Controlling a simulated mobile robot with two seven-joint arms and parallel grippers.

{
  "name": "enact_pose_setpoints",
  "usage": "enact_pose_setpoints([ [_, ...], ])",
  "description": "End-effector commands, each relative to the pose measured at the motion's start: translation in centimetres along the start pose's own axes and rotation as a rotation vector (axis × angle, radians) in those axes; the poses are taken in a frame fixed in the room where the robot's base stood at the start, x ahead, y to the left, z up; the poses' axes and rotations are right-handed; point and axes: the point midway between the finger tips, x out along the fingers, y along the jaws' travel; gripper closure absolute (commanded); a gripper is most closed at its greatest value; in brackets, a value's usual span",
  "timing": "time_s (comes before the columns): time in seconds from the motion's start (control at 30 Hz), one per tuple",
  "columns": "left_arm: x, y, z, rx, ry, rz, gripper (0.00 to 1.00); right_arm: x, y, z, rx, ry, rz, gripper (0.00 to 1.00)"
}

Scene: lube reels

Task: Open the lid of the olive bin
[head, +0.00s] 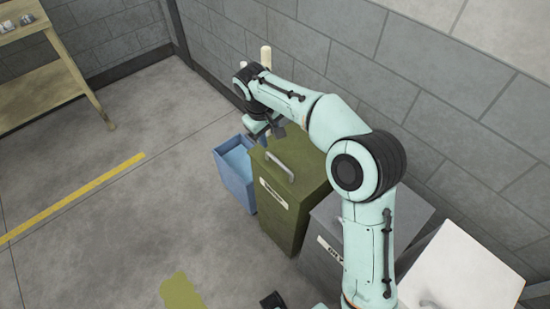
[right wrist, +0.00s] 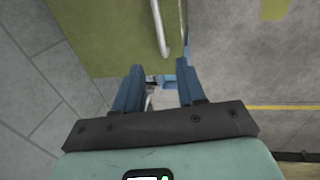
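The olive bin (head: 290,222) stands against the wall with a pale label on its front. Its lid (head: 302,160) looks shut, with a light curved bar handle (head: 280,166) on top. My right arm reaches over from the lower right, and my right gripper (head: 268,128) is by the back left of the lid, partly hidden by the arm. In the right wrist view the blue fingers of the right gripper (right wrist: 160,68) are apart with nothing held. The handle (right wrist: 161,28) is beyond the fingertips, apart from them, over the olive lid (right wrist: 105,35). My left gripper is not recognisable.
A blue open bin (head: 236,175) stands left of the olive bin. A grey bin (head: 325,245) and a white bin (head: 465,265) stand to its right. The block wall (head: 330,60) is close behind. A wooden table (head: 50,90) is at far left; the floor in front is mostly clear.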

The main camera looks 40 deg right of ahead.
Motion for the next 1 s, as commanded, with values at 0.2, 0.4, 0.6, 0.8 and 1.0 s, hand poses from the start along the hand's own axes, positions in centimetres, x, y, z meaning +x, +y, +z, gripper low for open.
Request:
enact_pose_setpoints([
  [0.2, 0.7, -0.3, 0.0, -0.001, -0.003, -0.001, 0.28, 4.1, -0.1, 0.1, -0.001, -0.008, -0.001, 0.60],
  [0.4, 1.1, -0.4, -0.1, -0.001, 0.001, 0.000, 0.28, 8.5, -0.1, 0.1, -0.001, -0.008, -0.003, 0.60],
  [0.6, 1.4, -0.4, -0.3, 0.000, 0.006, 0.001, 0.28, 11.5, -0.1, 0.1, 0.000, -0.006, -0.003, 0.60],
  [0.8, 1.4, -0.4, -0.3, 0.000, 0.008, 0.002, 0.28, 12.8, -0.1, 0.1, 0.000, -0.003, -0.002, 0.60],
  [1.0, 1.4, -0.4, -0.3, 0.000, 0.009, 0.002, 0.28, 12.9, -0.1, 0.1, -0.001, -0.002, -0.002, 0.60],
])
